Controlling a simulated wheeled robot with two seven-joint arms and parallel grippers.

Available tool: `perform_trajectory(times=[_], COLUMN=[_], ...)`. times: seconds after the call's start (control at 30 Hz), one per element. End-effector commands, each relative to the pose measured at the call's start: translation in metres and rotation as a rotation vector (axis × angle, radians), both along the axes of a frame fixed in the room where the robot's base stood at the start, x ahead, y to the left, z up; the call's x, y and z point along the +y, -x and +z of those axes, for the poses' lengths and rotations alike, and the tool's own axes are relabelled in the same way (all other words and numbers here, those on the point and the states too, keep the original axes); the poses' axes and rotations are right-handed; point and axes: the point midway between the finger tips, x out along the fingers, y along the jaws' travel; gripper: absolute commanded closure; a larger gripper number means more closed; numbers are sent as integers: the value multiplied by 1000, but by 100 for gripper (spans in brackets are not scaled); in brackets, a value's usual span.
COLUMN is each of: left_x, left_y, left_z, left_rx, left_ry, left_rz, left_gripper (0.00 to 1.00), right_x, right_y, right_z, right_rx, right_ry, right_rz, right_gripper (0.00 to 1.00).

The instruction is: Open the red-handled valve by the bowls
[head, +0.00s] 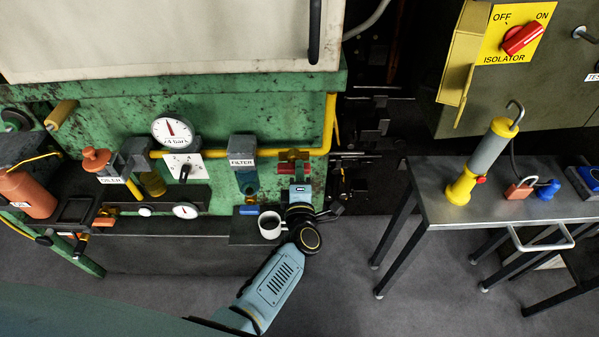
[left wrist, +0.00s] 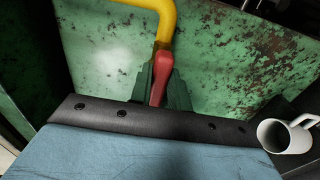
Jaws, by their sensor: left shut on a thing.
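The red-handled valve (head: 288,155) sits at the right end of the yellow pipe, right of the bowl labelled FILTER (head: 247,183). Another bowl (head: 152,184) hangs farther left, by the OILER label. My left gripper (head: 299,183) reaches up to the valve from below and hides part of it. In the left wrist view, the red handle (left wrist: 160,84) stands between the dark fingers of my left gripper (left wrist: 160,97), which are shut on it. The handle's far end meets the brass fitting below the yellow pipe (left wrist: 160,20). My right gripper is not in view.
A white mug (head: 270,226) stands on a dark ledge close beside my left wrist; it also shows in the left wrist view (left wrist: 285,137). A gauge (head: 172,130) is on the pipe. A metal table (head: 450,208) with a lamp and padlock stands right.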

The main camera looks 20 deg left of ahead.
Motion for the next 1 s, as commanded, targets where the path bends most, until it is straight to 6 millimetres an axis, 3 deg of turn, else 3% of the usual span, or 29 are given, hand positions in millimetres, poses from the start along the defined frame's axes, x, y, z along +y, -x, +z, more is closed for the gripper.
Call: perform_trajectory(times=[0.13, 0.17, 0.3, 0.67, 0.83, 1.0], left_x=[0, 0, 0, -1, -7, -18], left_y=[1, 1, 0, 4, 26, 63], left_z=[-1, -1, -1, -1, -1, -2], left_rx=[3, 3, 2, 1, 3, 5], left_ry=[-2, -2, -2, -1, 0, 0], left_rz=[0, 0, 0, 0, 0, 0], left_gripper=[100, 79, 61, 60, 60, 60], right_x=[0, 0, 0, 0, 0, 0], right_y=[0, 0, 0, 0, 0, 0], right_z=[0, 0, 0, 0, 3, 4], right_rx=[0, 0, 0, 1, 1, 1], right_ry=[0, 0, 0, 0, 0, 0], right_rz=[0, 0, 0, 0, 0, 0], right_gripper=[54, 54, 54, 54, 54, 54])
